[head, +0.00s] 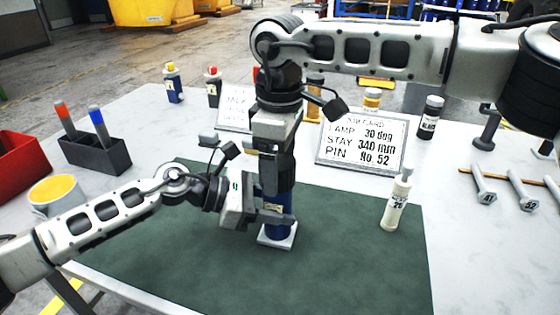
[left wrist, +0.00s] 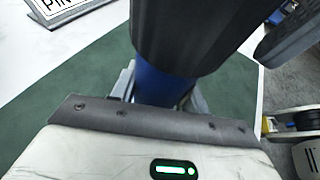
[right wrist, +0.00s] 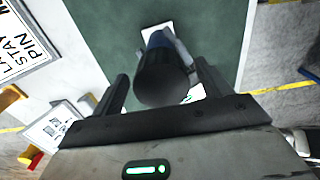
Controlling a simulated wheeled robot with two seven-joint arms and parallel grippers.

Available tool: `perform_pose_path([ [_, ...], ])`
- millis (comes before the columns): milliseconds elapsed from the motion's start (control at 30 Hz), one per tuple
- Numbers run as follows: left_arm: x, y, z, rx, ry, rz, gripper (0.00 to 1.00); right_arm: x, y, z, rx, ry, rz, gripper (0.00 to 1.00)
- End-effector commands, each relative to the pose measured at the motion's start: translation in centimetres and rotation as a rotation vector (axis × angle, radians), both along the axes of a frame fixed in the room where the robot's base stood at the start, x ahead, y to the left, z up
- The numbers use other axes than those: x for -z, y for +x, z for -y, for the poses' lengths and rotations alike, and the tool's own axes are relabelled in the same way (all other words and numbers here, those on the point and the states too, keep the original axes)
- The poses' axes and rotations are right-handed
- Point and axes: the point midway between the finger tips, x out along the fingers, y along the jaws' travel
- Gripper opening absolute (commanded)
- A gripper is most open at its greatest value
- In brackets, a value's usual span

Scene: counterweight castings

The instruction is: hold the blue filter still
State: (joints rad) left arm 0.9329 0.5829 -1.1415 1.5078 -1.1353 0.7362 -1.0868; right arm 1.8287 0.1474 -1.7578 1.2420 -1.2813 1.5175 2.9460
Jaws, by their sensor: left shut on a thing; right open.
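The blue filter (head: 278,232) stands upright on a small white square plate (head: 264,240) on the green mat. It has a blue body and a wide black upper part, which also shows in the left wrist view (left wrist: 190,30). My left gripper (head: 272,214) is shut on the filter's lower blue body from the left. My right gripper (head: 277,150) points down from above and is open. In the right wrist view its two fingers stand on either side of the black top (right wrist: 165,85), with gaps visible. The exact finger height against the filter is hard to tell.
A white glue-like bottle (head: 397,203) stands on the mat's right side. A job card (head: 362,148) stands behind. A cup (head: 55,192), a dark marker holder (head: 95,153) and a red bin (head: 20,165) are at left. Numbered pins (head: 484,188) lie at right. The front mat is clear.

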Motion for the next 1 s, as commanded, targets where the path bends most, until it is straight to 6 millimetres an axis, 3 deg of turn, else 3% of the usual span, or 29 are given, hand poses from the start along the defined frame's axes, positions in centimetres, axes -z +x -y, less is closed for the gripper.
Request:
perform_pose_path([
  [333,0.0,0.0,0.0,0.000,0.000,0.000,0.00,-4.0,0.0,-0.1,0.001,0.001,0.003,0.77],
  [600,0.0,0.0,0.0,0.001,0.000,0.000,0.00,-4.4,0.0,0.0,-0.001,0.001,0.000,0.77],
  [667,0.0,0.0,0.0,0.001,0.000,0.000,0.00,-4.4,0.0,0.0,-0.004,0.001,0.000,0.65],
  [733,0.0,0.0,0.0,0.001,0.000,0.000,0.00,-4.4,0.0,0.0,-0.026,0.001,0.000,0.65],
  [867,0.0,0.0,0.0,0.001,0.000,0.000,0.00,-4.4,0.0,-0.1,-0.163,0.001,0.000,0.65],
  [1000,0.0,0.0,0.0,0.001,-0.001,0.000,0.00,-4.6,0.0,-0.1,-0.462,0.000,0.000,0.65],
])
